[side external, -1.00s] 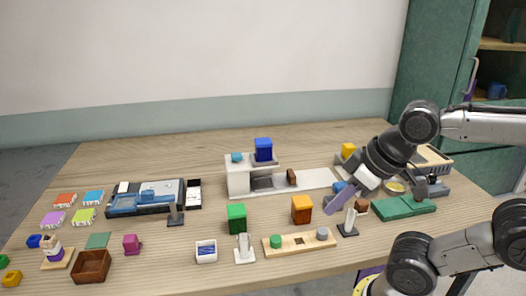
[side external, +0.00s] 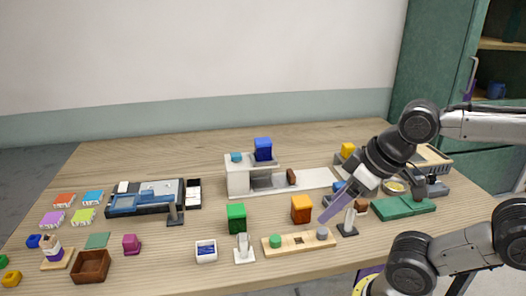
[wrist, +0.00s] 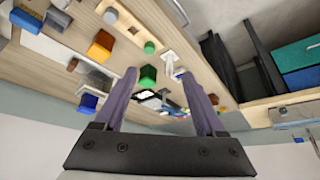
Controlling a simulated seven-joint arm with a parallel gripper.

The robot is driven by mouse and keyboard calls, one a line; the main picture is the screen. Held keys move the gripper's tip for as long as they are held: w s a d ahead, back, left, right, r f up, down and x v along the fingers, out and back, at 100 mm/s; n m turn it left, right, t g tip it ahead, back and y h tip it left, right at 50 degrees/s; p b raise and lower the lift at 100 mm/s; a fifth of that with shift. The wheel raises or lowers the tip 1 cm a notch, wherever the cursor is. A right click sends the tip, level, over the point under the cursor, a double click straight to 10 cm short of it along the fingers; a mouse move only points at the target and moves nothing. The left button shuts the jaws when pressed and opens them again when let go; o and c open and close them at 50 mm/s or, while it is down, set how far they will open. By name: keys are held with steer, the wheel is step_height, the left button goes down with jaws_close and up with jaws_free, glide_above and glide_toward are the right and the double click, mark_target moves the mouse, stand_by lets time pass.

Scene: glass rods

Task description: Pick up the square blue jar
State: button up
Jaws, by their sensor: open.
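A square blue jar (side external: 263,150) with a lid stands upright on the raised top of a white and grey stand (side external: 238,180) at mid-table. In the wrist view, a blue block that looks like this jar (wrist: 88,101) shows at the lower left, outside the fingers. My gripper (side external: 324,218), with purple fingers, is to the right of the stand and nearer the front, well apart from the jar. In the wrist view my gripper (wrist: 160,75) is open, with two spread fingers and nothing held between them.
A small teal piece (side external: 237,157) sits beside the jar on the stand. An orange jar (side external: 301,208) and a wooden board with pegs (side external: 298,243) are close to my fingers. A green jar (side external: 236,217) stands in front of the stand. Bare table lies behind it.

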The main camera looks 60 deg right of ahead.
steer(key=o, duration=0.4)
steer(key=shift+c, duration=0.2)
steer(key=w+d+r+m+h, duration=0.1)
steer(key=w+d+r+m, duration=0.1)
steer(key=w+d+r, duration=0.3)
steer(key=w+d+r+m+t+h, duration=0.1)
steer(key=w+r+m, duration=0.15)
steer(key=w, duration=0.55)
steer(key=w+d+r+m+h, duration=0.1)
steer(key=w+d+r+m, duration=0.25)
steer(key=w, duration=0.25)
steer(key=g+h, duration=0.1)
steer(key=h, duration=0.1)
glide_toward(264, 141)
steer(key=shift+m+g, duration=0.5)
steer(key=x, duration=0.5)
steer(key=shift+w, duration=0.35)
steer(key=shift+x, duration=2.9)
